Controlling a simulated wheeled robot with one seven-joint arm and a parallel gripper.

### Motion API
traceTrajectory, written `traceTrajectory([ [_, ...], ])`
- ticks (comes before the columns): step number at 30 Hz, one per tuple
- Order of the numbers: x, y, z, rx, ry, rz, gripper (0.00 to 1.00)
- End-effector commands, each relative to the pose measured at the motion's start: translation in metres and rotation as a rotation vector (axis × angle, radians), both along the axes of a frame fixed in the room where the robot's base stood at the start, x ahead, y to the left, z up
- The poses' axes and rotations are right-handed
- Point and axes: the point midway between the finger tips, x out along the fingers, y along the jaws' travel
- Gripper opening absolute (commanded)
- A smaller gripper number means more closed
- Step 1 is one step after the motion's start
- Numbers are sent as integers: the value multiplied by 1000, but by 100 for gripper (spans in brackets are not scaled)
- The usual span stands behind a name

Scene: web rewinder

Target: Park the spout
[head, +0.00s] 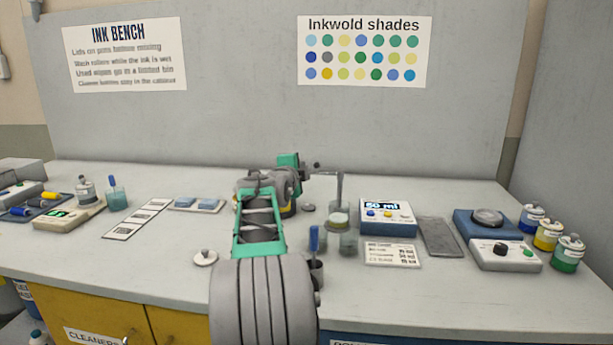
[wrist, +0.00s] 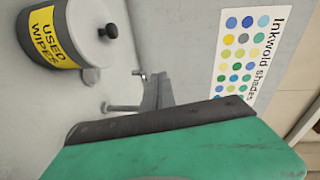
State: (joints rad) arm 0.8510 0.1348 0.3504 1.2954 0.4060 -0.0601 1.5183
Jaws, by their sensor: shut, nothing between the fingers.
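The spout (head: 340,188) is a thin grey pipe in the head view, with an upright part and a short top arm reaching left toward my gripper. It stands left of the dispenser box (head: 388,217) with a "50 ml" display. My gripper (head: 304,172) is shut and empty, close to the left end of the top arm; I cannot tell whether they touch. In the wrist view my shut fingers (wrist: 157,92) show past the green housing. A grey rod (wrist: 121,107), likely part of the spout, shows beside them, partly hidden.
The "used wipes" bin (wrist: 90,35) is close by, mostly hidden behind my arm in the head view. A grey slab (head: 440,237) lies right of the dispenser.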

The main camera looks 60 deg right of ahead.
Motion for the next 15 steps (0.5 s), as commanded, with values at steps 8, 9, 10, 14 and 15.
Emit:
traceTrajectory([
  [8, 39, 56, 11, 3, 3, 7, 0],
  [9, 42, 61, 11, 3, 3, 7, 0],
  [10, 44, 65, 12, 3, 3, 6, 0],
  [14, 49, 73, 13, 3, 3, 4, 0],
  [15, 49, 74, 13, 2, 4, 3, 0],
])
